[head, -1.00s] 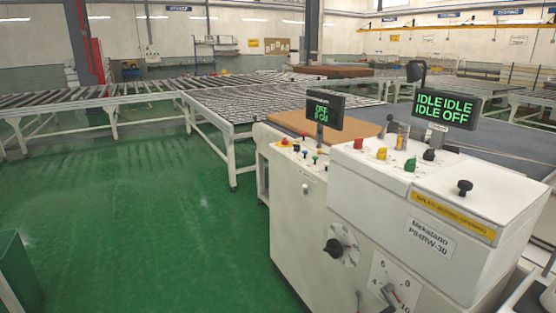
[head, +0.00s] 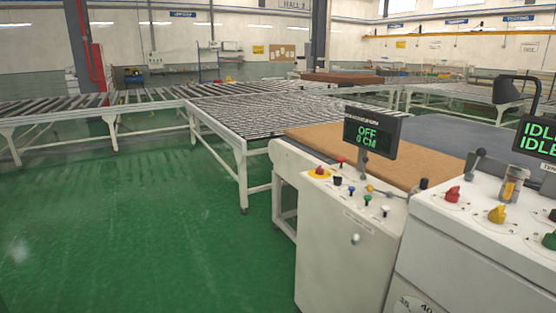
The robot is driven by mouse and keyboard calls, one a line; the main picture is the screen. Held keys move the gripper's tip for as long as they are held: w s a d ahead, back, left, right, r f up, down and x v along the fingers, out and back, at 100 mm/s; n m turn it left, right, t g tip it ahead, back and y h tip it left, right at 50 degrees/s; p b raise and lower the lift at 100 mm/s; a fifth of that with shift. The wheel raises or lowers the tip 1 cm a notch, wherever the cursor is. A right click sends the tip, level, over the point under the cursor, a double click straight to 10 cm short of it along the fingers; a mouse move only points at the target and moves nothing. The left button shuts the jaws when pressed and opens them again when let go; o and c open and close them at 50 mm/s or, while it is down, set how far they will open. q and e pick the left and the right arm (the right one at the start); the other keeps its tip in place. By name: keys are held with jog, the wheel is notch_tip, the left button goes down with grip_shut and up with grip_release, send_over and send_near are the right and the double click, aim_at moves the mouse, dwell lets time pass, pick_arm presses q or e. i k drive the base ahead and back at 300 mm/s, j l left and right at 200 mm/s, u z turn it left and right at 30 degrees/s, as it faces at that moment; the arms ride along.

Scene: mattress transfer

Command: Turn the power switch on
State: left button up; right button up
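A white control cabinet (head: 335,245) stands right of the middle, its small black display (head: 371,135) reading OFF and 0 CM. Its sloped top carries a red button on a yellow base (head: 319,173), a black knob (head: 337,181) and several small coloured controls, among them a green one (head: 367,199). A small pale knob (head: 355,239) sits on its front. I cannot tell which control is the power switch. Neither of my grippers shows.
A second white machine (head: 440,260) stands at the right with red (head: 453,194) and yellow (head: 497,214) knobs; its display (head: 538,138) is cut off, showing IDL. A brown mattress (head: 315,137) lies behind the cabinet. Roller conveyors (head: 250,117) run behind. Green floor (head: 150,235) is open at left.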

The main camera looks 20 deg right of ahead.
aim_at(319, 171)
jog(key=i, duration=0.7)
jog(key=i+j, duration=0.15)
jog(key=i, duration=0.55)
jog(key=i+z, duration=0.4)
jog(key=i+j+z, duration=0.15)
jog(key=z, duration=0.25)
jog(key=i+j+z, duration=0.2)
jog(key=z, duration=0.2)
jog(key=i+j+z, duration=0.15)
jog(key=z, duration=0.25)
jog(key=i+j+z, duration=0.1)
jog(key=z, duration=0.3)
jog(key=j+z, duration=0.35)
jog(key=i, duration=0.05)
